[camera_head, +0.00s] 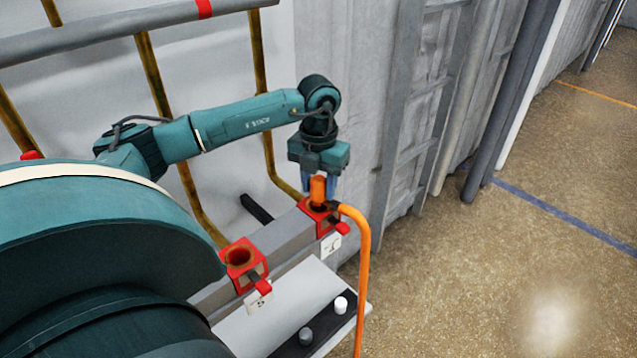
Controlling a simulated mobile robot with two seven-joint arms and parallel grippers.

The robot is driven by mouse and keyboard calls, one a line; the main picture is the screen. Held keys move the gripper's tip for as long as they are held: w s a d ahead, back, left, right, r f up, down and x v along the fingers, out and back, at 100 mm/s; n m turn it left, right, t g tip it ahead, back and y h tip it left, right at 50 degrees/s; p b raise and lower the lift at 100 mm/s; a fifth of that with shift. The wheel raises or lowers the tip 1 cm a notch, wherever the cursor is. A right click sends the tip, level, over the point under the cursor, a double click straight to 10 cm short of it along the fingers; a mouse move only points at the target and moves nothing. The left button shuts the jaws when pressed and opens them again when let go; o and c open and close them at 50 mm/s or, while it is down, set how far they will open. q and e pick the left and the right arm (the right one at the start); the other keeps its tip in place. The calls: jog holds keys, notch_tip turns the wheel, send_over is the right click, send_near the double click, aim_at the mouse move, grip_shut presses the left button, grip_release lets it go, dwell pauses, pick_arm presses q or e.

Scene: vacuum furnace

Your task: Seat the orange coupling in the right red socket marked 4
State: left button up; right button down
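The orange coupling (318,189) is upright between the blue fingers of my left gripper (318,184), which points down and is shut on it. The coupling's lower end is at the mouth of the right red socket (325,224). I cannot tell how deep it sits in there. An orange hose (363,250) arches from beside this socket down to the right. A white label (331,243) is on the socket's front; its mark is too small to read surely. The left red socket (250,275) is empty, with its round opening showing. My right gripper is not in view.
Both sockets sit on a grey beam (285,242) above a light ledge (272,316) with a dark strip and two knobs (341,304). Brown pipes (170,110) run down the wall behind my arm. Open floor (480,270) lies to the right.

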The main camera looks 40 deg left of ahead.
pick_arm(q)
jog(key=o, duration=0.4)
jog(key=shift+c, duration=0.2)
notch_tip(320, 180, up, 13)
dwell(0.8)
